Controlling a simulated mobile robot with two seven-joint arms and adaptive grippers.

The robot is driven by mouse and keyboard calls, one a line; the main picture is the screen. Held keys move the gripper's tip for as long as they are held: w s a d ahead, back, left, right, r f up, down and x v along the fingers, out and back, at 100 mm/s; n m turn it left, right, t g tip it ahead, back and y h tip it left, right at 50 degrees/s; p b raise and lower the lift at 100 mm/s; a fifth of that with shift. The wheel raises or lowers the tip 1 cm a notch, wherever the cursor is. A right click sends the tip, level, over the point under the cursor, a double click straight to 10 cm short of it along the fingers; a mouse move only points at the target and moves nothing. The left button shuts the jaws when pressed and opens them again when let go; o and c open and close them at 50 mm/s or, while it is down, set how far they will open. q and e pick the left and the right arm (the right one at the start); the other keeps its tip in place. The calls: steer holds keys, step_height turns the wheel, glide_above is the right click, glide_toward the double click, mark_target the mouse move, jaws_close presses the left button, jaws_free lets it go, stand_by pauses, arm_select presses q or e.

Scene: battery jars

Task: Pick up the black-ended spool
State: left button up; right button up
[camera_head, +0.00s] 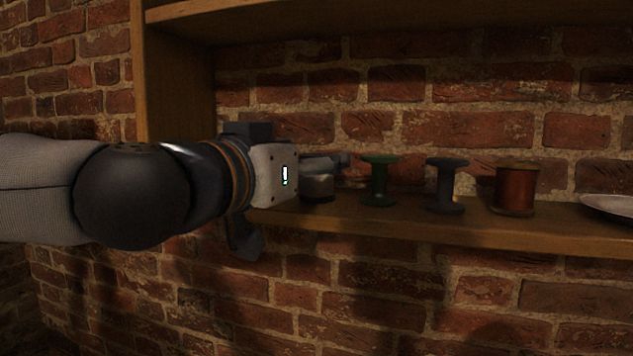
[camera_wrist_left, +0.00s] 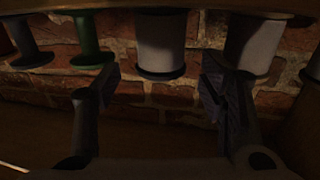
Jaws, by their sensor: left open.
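The black-ended spool (camera_wrist_left: 162,42) has a pale grey body and a dark end disc. In the left wrist view it is at top centre, lined up with the gap between my fingers. In the head view a pale spool with a dark base (camera_head: 317,186) stands on the shelf, partly hidden by my left gripper (camera_head: 328,163). My left gripper, also in the wrist view (camera_wrist_left: 160,85), is open and empty. Its fingers spread to either side of the black-ended spool, and I cannot tell how far they reach. My right gripper is not in view.
A green spool (camera_head: 380,182), a dark grey spool (camera_head: 446,185) and a copper-red spool (camera_head: 515,190) stand rightward along the wooden shelf (camera_head: 400,220), before a plate (camera_head: 608,206). Another pale spool (camera_wrist_left: 252,42) is close behind one finger. A brick wall backs the shelf.

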arm_select(q)
steer(key=x, duration=0.3)
steer(key=shift+w+f, duration=0.2)
steer(key=shift+f, duration=0.05)
steer(key=shift+s+r, duration=0.1)
steer(key=shift+s, duration=0.05)
steer(key=shift+c, duration=0.6)
steer(key=c, duration=1)
